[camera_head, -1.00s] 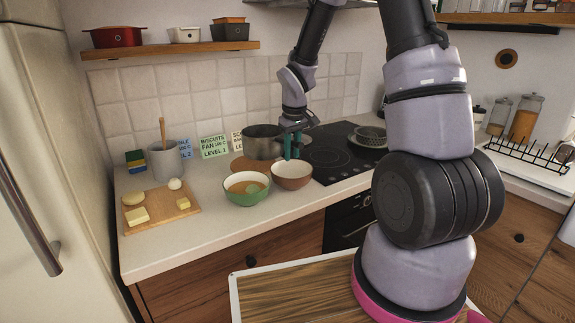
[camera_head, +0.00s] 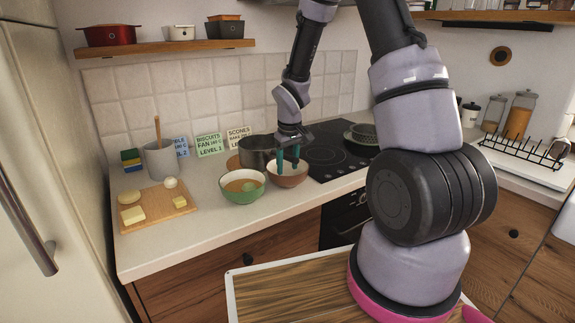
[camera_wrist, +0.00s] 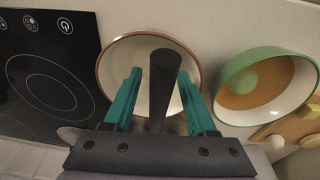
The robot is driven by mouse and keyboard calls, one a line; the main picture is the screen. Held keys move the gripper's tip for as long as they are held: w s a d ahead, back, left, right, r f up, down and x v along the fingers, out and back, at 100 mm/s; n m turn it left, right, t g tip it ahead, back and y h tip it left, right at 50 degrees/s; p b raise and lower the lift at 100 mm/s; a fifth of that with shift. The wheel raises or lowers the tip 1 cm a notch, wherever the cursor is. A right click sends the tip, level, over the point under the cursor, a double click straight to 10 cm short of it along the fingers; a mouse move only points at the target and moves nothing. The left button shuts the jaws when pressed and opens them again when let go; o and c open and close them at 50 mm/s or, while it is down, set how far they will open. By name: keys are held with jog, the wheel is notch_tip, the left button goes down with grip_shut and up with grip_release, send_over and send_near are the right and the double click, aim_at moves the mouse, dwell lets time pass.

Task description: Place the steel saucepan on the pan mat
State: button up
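The steel saucepan (camera_head: 257,148) is upright on the counter at the back, behind the two bowls, and appears to rest on the pan mat. The brown round pan mat (camera_head: 233,162) shows only at the pan's left edge; the rest is hidden by the pan. My gripper (camera_head: 288,161) is in front and right of the pan, above the brown bowl. In the wrist view its teal fingers (camera_wrist: 158,100) are apart, with the dark saucepan handle (camera_wrist: 164,80) between them and gaps on both sides. The handle points out over the brown bowl.
The brown bowl (camera_head: 289,177) is below my gripper, with the green bowl (camera_head: 242,190) close to its left. The black hob (camera_head: 330,150) is right, holding a dark pan (camera_head: 361,135). A chopping board (camera_head: 150,208), utensil pot (camera_head: 160,158) and recipe cards (camera_head: 209,145) are left and behind.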

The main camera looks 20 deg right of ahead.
jog(key=r, duration=0.3)
jog(key=s+r, duration=0.1)
jog(key=r, duration=0.7)
jog(key=shift+s+r, duration=0.25)
jog(key=shift+s, duration=0.15)
jog(key=s+d+r+m+t+y, duration=0.2)
jog(key=s+r+m+t, duration=0.3)
jog(key=s+r, duration=1.6)
jog(key=s+m, duration=0.1)
jog(key=m, duration=0.2)
jog(key=shift+d+r, duration=0.25)
jog(key=shift+d, duration=0.05)
